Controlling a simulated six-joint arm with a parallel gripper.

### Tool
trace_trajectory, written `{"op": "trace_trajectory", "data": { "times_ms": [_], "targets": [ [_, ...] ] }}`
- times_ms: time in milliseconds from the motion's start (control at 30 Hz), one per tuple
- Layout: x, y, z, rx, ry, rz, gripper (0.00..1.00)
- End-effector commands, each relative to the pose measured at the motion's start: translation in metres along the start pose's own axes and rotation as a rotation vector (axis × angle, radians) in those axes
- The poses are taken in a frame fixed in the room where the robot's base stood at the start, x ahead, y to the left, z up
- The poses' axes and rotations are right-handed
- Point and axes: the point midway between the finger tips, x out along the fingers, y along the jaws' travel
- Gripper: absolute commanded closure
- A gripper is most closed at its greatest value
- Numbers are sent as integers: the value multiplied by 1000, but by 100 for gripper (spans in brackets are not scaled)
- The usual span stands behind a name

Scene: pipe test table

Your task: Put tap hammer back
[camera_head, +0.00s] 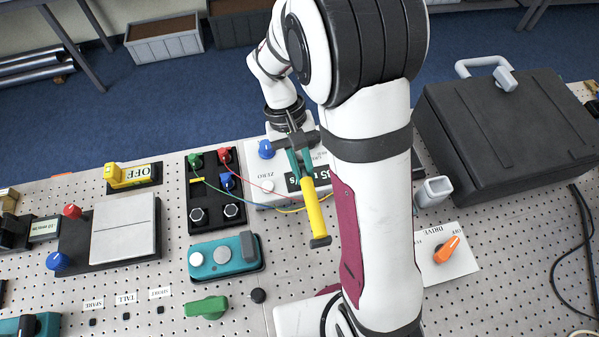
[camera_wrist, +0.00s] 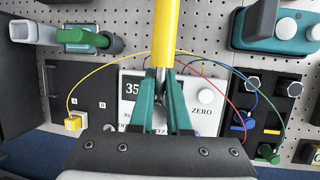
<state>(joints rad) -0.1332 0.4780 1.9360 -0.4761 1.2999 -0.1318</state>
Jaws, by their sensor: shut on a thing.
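The tap hammer (camera_head: 314,208) has a yellow handle and a dark piece at its lower end. My gripper (camera_head: 303,172) has teal fingers and is shut on the hammer near the handle's upper end. The hammer is above the table, in front of the white meter box. In the wrist view, the yellow hammer handle (camera_wrist: 165,32) runs up out of the picture from between the fingertips of my gripper (camera_wrist: 161,75). A short metal shaft shows between the fingers. I cannot tell which dark part is the hammer's head. No resting place for the hammer is clear.
The white meter box (camera_head: 262,182) has coloured leads running to a black terminal block (camera_head: 207,215). A teal button box (camera_head: 224,257) and green knob (camera_head: 207,307) lie lower left. A black case (camera_head: 500,140) stands at right. My arm hides the table's middle.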

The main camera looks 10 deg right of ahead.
Motion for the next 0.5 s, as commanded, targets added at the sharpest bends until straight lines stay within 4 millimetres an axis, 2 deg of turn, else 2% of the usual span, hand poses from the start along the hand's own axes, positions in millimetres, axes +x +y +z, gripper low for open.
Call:
{"op": "trace_trajectory", "data": {
  "times_ms": [67,233,500],
  "targets": [
    [5,-7,-5,-1,-1,1,100],
    [35,-12,-16,0,-3,1,100],
    [39,-13,-18,1,1,-1,100]
  ]
}}
